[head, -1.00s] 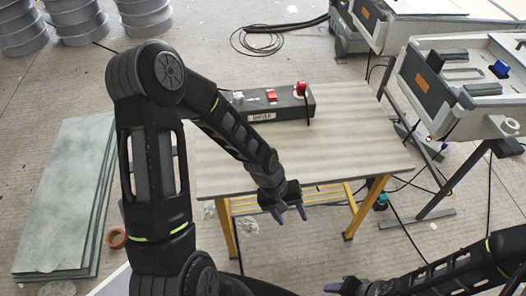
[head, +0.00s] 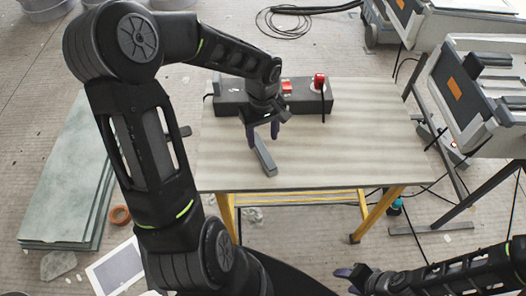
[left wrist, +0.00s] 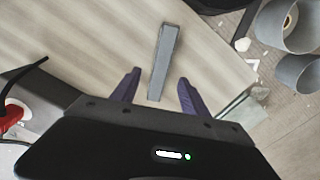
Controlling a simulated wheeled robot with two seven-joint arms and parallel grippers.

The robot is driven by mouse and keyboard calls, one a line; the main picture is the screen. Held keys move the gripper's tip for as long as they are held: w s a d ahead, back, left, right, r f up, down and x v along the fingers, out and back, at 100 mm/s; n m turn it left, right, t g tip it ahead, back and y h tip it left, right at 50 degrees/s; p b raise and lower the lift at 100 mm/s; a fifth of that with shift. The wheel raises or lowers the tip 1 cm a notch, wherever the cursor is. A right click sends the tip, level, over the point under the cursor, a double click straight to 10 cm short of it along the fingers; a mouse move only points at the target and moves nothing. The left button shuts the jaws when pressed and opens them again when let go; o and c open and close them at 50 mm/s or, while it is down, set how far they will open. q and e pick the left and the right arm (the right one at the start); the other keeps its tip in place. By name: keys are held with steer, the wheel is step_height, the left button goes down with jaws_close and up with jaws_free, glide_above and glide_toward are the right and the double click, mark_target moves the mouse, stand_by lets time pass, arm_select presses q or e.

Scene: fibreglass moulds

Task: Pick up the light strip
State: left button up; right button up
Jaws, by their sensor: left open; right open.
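The light strip, a slim grey bar (head: 264,157), lies on the pale wooden table top (head: 350,140), left of its middle. It also shows in the left wrist view (left wrist: 163,60), running away from between my fingers. My left gripper (head: 262,131) is open and empty above the strip's far end, with its purple fingers pointing down. In the left wrist view the fingers (left wrist: 160,78) sit either side of the strip's near end and look apart from it. My right gripper (head: 347,281) is open and empty, low in front of the table.
A dark control box (head: 300,104) with red switches stands at the table's back edge, close behind my left gripper. Grey machines (head: 480,95) stand at the right. Green-grey sheets (head: 70,180) lie on the floor at left. The table's right half is clear.

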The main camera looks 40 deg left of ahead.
mark_target(263, 150)
arm_select(q)
steer(key=shift+f, duration=0.25)
step_height(263, 150, down, 5)
steer(key=shift+s+d+f, duration=0.1)
steer(key=shift+s, duration=0.05)
stand_by(0.3)
steer(key=shift+c, duration=0.2)
jaws_close()
stand_by(0.5)
